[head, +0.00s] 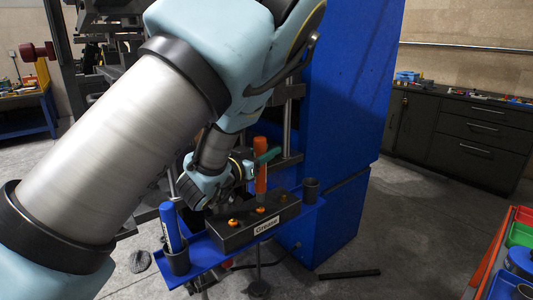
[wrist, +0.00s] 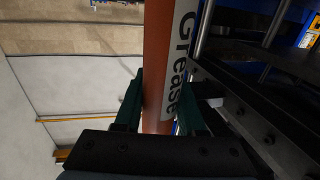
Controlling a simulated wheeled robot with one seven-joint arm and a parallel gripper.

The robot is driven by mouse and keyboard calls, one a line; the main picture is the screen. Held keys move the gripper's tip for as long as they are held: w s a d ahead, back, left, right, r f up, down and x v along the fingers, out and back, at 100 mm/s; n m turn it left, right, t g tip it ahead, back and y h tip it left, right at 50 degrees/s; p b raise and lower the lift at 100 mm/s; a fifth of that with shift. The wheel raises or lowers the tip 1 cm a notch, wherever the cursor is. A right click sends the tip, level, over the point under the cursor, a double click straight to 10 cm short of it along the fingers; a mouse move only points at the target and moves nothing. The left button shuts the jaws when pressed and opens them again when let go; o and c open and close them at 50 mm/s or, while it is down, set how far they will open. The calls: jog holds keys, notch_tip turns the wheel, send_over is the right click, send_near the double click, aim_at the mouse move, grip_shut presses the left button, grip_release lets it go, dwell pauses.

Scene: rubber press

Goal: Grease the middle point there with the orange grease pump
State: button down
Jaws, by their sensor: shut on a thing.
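The orange grease pump (head: 261,179) is upright over the black block labelled "Grease" (head: 240,236) in the head view. My gripper (head: 265,156) is shut on the pump's upper part. In the wrist view, the green fingers of my gripper (wrist: 160,112) are on both sides of the orange pump (wrist: 157,60), whose white label reads "Grease". The block has three orange points: left (head: 232,223), middle (head: 260,210) and right (head: 283,198). The pump's lower end is in line with the middle point; I cannot tell whether they touch.
A blue pump (head: 170,226) stands in a dark cup at the left of the blue shelf (head: 205,249). An empty dark cup (head: 311,190) is at its right end. The tall blue press panel (head: 350,90) rises close behind. A dark bar (head: 349,274) lies on the floor.

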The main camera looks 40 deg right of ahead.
jog(key=shift+r+p, duration=1.45)
jog(key=shift+r, duration=1.05)
jog(key=shift+a, duration=0.1)
